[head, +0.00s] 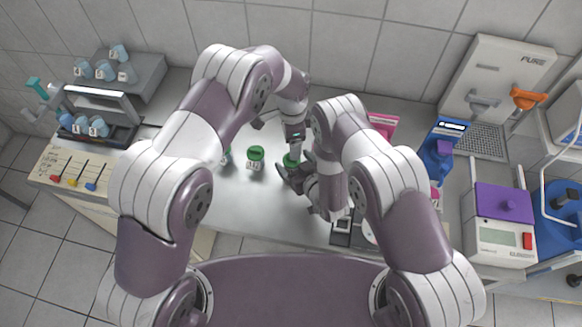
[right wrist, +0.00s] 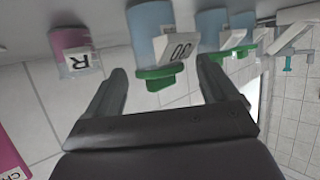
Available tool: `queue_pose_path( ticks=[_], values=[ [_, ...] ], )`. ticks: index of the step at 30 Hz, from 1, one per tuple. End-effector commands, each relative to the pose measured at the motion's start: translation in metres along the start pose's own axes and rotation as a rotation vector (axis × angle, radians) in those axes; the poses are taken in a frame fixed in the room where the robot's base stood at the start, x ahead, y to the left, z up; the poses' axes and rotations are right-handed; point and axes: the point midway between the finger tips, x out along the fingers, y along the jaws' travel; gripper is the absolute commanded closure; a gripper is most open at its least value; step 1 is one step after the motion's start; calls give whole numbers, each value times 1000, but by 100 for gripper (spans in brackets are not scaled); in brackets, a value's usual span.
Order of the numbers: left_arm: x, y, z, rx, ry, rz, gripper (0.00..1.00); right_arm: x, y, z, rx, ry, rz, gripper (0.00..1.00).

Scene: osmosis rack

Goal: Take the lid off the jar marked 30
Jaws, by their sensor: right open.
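The jar marked 30 (right wrist: 152,22) has a light blue body, a white label and a green lid (right wrist: 158,80), and appears inverted in the right wrist view. In the head view its green lid (head: 291,160) shows, with the body mostly hidden by my right gripper (head: 293,174). The right gripper's fingers (right wrist: 161,78) are open, one on each side of the lid, with gaps visible; I see no contact. My left gripper (head: 296,142) hangs just behind the jar in the head view; its fingertips are unclear, and I cannot tell whether it touches the jar.
A second green-lidded jar (head: 255,156) stands left of it, and another (head: 225,156) is partly hidden by my left arm. A pink container marked R (right wrist: 74,50) is beside jar 30 in the wrist view.

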Motion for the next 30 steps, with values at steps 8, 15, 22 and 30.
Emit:
queue_pose_path(
  ticks=[8,15,22,30],
  values=[
    [0,0,0,0,0,0,22,0,0,0,0,0,0,56],
    [0,0,0,0,0,0,22,-1,0,1,0,-3,0,94],
    [0,0,0,0,0,0,22,-1,0,1,0,-2,0,9],
    [2,0,0,0,0,0,22,-4,0,1,0,-2,0,9]
  ],
)
